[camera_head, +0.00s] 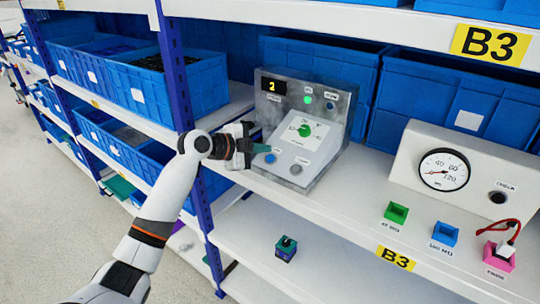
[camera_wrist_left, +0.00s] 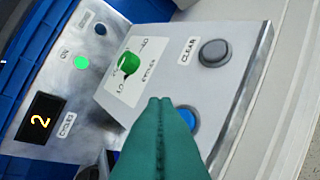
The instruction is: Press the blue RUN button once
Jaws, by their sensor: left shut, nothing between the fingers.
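The blue button (camera_head: 270,158) is at the lower left of the grey metal control box (camera_head: 325,108) on the shelf. In the wrist view the blue button (camera_wrist_left: 188,116) is partly hidden behind my green fingers. My left gripper (camera_head: 264,148) is shut and empty, its tips close to the button; I cannot tell whether they touch it. The closed fingertips also show in the wrist view (camera_wrist_left: 161,101). The box has a green rotary knob (camera_wrist_left: 129,64), a grey CLEAR button (camera_wrist_left: 214,53), a lit green lamp (camera_wrist_left: 81,62) and a display (camera_wrist_left: 40,118) reading 2. My right gripper is not in view.
Blue bins (camera_head: 445,100) stand behind the box. A white gauge unit (camera_head: 425,145) and small green (camera_head: 396,212), blue (camera_head: 444,234) and pink (camera_head: 499,256) holders are to the right. A shelf upright (camera_head: 177,75) stands close left of my gripper.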

